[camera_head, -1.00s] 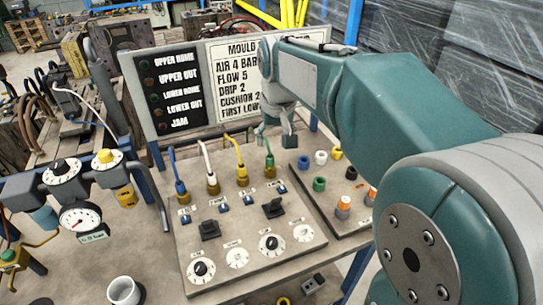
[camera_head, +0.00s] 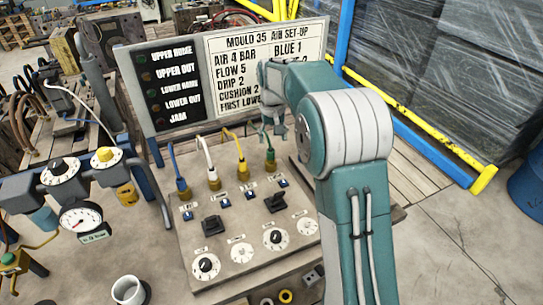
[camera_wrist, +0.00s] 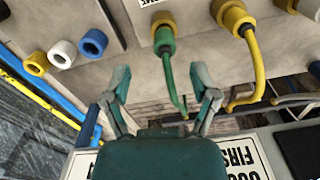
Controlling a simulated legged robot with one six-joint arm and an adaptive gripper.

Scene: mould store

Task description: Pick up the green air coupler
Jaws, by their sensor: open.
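The green air coupler (camera_head: 270,154) stands in a brass socket at the right end of the row on the sloped panel, with its thin green hose rising behind. In the wrist view the green coupler (camera_wrist: 165,42) sits just beyond the fingertips, roughly centred between them. My gripper (camera_wrist: 161,76) is open and empty, and the green hose runs down between its fingers. In the head view my gripper (camera_head: 275,128) is small, just above and behind the coupler, partly covered by my arm. I cannot tell the exact gap or whether a finger touches the hose.
A yellow coupler (camera_wrist: 235,18) with its hose is close beside the right finger. The sign board (camera_head: 235,75) stands behind. Switches and dials fill the panel's front.

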